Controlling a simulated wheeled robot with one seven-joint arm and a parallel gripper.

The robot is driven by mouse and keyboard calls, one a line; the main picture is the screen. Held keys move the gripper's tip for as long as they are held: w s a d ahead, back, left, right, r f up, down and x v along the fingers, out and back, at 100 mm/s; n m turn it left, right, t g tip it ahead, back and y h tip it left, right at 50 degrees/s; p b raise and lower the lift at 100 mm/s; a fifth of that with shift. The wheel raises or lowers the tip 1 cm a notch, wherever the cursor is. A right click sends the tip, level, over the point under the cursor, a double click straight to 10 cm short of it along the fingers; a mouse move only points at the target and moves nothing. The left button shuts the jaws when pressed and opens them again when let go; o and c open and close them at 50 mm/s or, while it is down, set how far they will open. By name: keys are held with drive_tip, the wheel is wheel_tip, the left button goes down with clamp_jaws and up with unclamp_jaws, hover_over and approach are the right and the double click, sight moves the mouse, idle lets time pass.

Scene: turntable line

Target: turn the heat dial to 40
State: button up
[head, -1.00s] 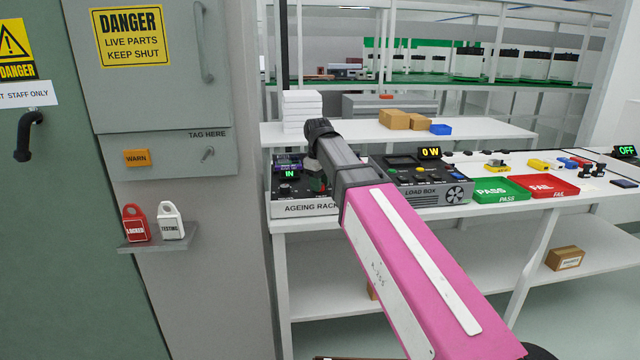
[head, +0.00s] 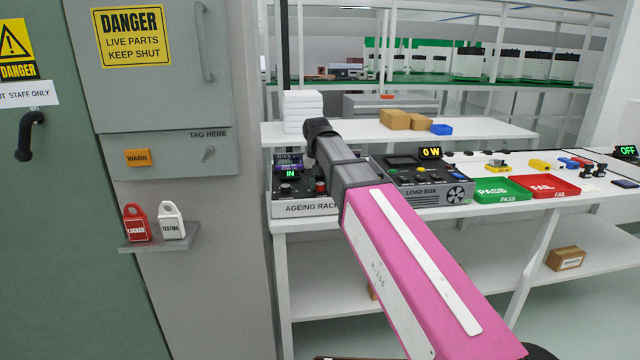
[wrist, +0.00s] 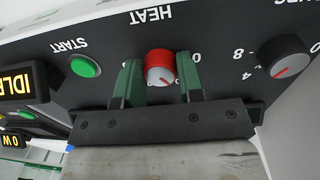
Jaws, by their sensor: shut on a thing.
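The heat dial (wrist: 160,63) is a round knob with a red skirt and a grey face, under the word HEAT, which is upside down in the wrist view. My gripper (wrist: 158,82) has its two green fingers on either side of the dial and is shut on it. The fingers and dial hide most of the scale; only a 0 shows clearly, so I cannot read the setting. In the head view the ageing rack (head: 305,207) stands at the bench's left end, partly behind my arm; I cannot make out my fingertips there.
A green START button (wrist: 85,65) and a grey dial (wrist: 290,64) flank the heat dial. The IDLE display (wrist: 25,80) is at the left. The load box (head: 425,190) reads 0 W beside the rack. A grey cabinet (head: 170,100) stands to the left.

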sight(318, 184)
drive_tip(key=shift+m, duration=0.3)
idle(0.4)
drive_tip(key=o, duration=0.9)
drive_tip(key=shift+r, duration=0.1)
drive_tip(key=r, duration=1)
drive_tip(key=shift+a+r, duration=0.3)
drive_tip(key=shift+r, duration=0.05)
